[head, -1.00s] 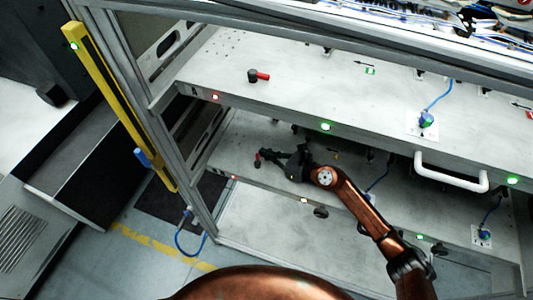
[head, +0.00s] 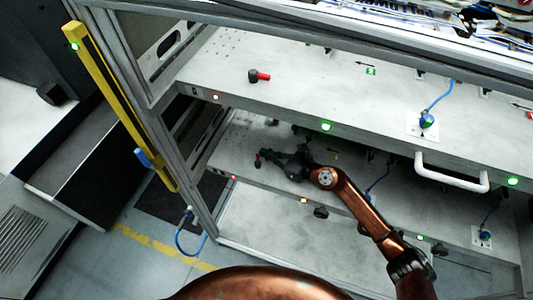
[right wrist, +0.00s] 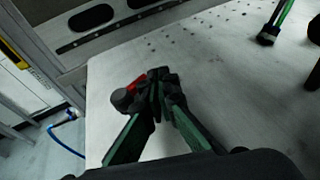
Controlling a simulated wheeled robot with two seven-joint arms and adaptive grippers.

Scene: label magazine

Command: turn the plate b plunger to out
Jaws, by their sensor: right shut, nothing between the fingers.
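The plunger (head: 257,160) is on the lower plate (head: 330,205), near its left front corner. In the right wrist view it has a dark round knob (right wrist: 122,99) and a red arm (right wrist: 136,83) that points toward the fingers. My right gripper (head: 266,156) is just to its right, low over the lower plate. In the right wrist view its fingertips (right wrist: 160,78) are shut together with nothing between them. The left finger is beside the red arm's end and partly hides it; I cannot tell whether they touch. My left gripper is out of view.
The upper plate (head: 310,75) overhangs the lower one and carries a similar red-armed plunger (head: 259,76). A white handle (head: 450,172) sticks out at the right. The frame post (head: 150,130) stands at the left. The lower plate's left front is mostly clear.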

